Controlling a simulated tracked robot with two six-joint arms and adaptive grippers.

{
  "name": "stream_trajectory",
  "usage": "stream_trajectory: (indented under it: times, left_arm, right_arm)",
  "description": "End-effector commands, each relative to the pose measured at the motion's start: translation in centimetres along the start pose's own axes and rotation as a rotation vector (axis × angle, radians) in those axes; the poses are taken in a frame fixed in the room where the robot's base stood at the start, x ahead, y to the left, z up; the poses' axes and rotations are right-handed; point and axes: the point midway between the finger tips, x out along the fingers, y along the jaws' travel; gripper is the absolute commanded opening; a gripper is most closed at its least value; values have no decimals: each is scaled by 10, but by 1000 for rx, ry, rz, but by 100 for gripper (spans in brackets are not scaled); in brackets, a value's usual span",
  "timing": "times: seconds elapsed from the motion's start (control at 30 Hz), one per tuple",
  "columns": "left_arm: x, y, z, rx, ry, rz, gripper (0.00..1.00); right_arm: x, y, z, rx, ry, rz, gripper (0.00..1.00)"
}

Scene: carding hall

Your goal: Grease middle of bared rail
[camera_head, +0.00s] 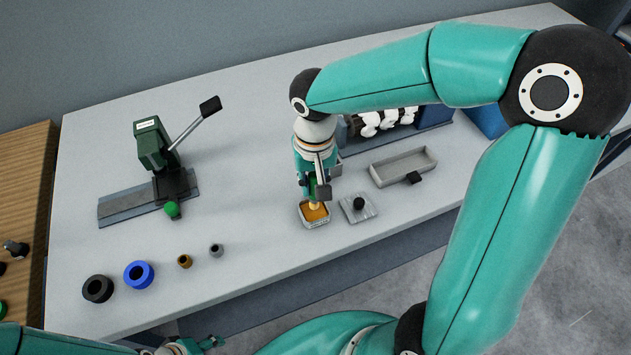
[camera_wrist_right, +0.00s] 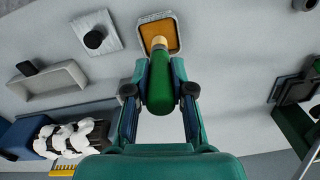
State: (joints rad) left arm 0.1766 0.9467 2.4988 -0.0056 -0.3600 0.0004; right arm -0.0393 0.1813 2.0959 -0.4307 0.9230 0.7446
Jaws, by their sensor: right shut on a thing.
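My right gripper (camera_head: 314,189) is shut on a green-handled brush (camera_wrist_right: 160,88), which points down. The brush's pale tip is in or just over the orange grease in a small square tin (camera_head: 317,225); exact contact is hard to tell. The tin also shows at the top of the wrist view (camera_wrist_right: 143,32). A flat grey rail-like strip (camera_head: 122,208) lies at the left of the bench. A dark green device (camera_head: 151,146) with a raised lever stands over its right part, leaving the left part bare. My left gripper (camera_head: 208,343) is at the bottom edge, partly cut off; its jaws are unclear.
A grey lid with a black knob (camera_head: 350,215) lies right of the tin. An empty grey tray (camera_head: 388,178) is behind it. White rollers (camera_head: 385,121) sit at the back. The bench centre is clear.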

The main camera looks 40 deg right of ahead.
Motion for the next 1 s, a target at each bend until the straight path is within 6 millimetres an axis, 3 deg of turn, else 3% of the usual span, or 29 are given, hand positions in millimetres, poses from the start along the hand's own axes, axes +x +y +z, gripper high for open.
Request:
stream_trajectory:
  times: [0.5,1.0]
  left_arm:
    - [-31,11,0,0,0,0,50]
    - [-32,11,0,0,0,0,50]
  right_arm:
    - [-45,0,-1,1,3,-1,0]
    - [-46,0,-1,1,3,-1,0]
